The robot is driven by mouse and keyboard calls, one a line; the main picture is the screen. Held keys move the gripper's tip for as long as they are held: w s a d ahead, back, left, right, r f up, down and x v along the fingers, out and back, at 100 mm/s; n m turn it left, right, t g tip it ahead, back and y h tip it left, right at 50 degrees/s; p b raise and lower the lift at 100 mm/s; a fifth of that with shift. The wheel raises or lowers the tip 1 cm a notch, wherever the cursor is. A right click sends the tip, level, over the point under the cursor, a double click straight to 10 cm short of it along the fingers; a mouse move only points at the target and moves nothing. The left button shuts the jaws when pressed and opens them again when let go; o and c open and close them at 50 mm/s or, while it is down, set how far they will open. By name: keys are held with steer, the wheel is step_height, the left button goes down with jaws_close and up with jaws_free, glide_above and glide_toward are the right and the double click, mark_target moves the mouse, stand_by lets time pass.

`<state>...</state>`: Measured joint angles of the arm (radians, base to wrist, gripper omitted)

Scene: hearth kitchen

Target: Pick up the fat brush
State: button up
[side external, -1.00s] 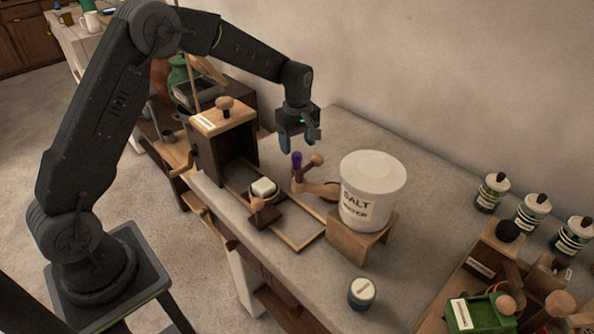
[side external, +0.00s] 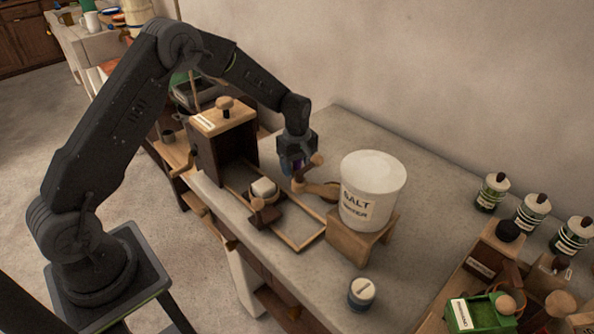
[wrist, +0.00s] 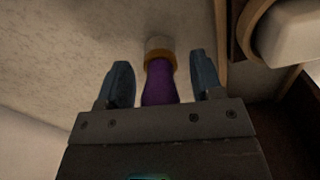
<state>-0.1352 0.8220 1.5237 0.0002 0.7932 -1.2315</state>
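The fat brush (wrist: 160,85) has a purple handle, a gold-brown band and a pale end in the wrist view. In the side view only a little purple shows at my gripper (side external: 297,166); the fingers hide most of the brush. My gripper (wrist: 162,75) is open, with one blue finger on each side of the purple handle. Gaps show between the handle and both fingers, so it is not gripped. The gripper has come down low over the bench.
A white salt bucket (side external: 370,190) on a wooden stand (side external: 350,246) stands to the right. A wooden knobbed box (side external: 223,140) is on the left. A wooden frame (side external: 300,246) and a dish with a white block (side external: 263,187) are in front. Bare bench lies behind.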

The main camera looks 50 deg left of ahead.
steer(key=c, duration=0.9)
steer(key=shift+r, duration=0.15)
step_height(320, 180, up, 10)
steer(key=shift+f, duration=0.1)
